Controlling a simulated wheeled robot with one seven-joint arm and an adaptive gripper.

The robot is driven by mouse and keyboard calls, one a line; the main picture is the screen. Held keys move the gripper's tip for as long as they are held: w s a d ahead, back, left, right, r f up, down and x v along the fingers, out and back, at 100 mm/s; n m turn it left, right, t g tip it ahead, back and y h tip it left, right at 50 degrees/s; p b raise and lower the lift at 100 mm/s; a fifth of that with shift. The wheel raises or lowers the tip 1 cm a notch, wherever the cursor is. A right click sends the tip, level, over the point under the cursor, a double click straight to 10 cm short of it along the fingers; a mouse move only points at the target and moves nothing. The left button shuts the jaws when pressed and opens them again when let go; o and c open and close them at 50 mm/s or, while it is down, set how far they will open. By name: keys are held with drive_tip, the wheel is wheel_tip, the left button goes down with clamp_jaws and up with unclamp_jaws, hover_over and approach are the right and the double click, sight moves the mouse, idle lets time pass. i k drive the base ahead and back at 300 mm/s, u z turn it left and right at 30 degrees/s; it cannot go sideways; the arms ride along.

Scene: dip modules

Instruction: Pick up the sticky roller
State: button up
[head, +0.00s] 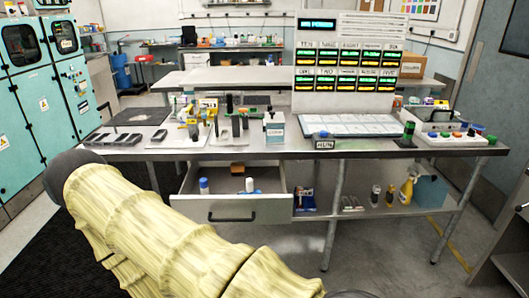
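I cannot pick out the sticky roller for certain at this size. An open drawer (232,209) under the bench holds a small blue-and-white upright item (204,186), another white-and-blue item (249,187) and a brown block (238,168); either blue-and-white item might be a roller. My gripper is not in view.
The bench top (270,152) carries tools, dark trays (113,139), a lit display panel (348,75) and a white-blue box (274,128). A lower shelf (350,207) holds a yellow spray bottle (407,190) and a blue bin (431,192). Teal cabinets (30,100) stand left.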

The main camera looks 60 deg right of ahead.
sight(250, 190)
drive_tip(key=z, duration=1.3)
